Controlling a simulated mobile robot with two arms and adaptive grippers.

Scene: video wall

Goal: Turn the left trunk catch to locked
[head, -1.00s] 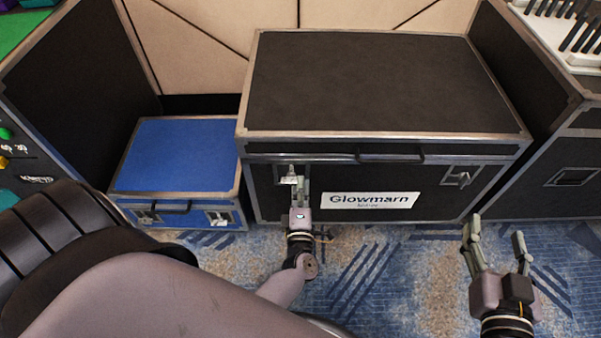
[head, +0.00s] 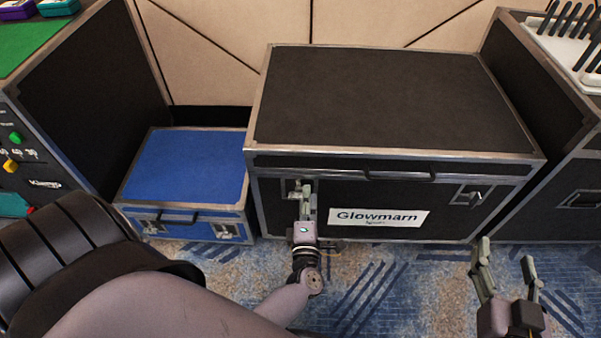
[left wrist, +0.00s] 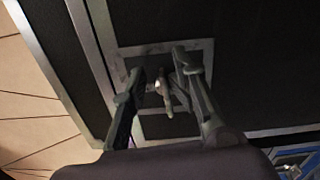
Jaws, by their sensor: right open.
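The black trunk (head: 310,218) carries a white Glowmarn label. Its left catch (head: 294,186) is a metal piece on the front, partly hidden by my left gripper (head: 307,192) in the head view. In the left wrist view the left catch (left wrist: 163,97) has a small metal lever on a square plate, between the two fingers of my left gripper (left wrist: 160,75). The fingers are apart; the right one is very near or touching the lever, with a gap on the left. The right catch (head: 470,196) is clear. My right gripper (head: 507,268) is open and empty above the carpet.
A low blue case (head: 185,170) stands left of the trunk. Taller black cases flank both sides, the left one (head: 95,100) with coloured knobs and the right one (head: 535,85) bearing a white rack. Patterned carpet (head: 385,285) is open in front.

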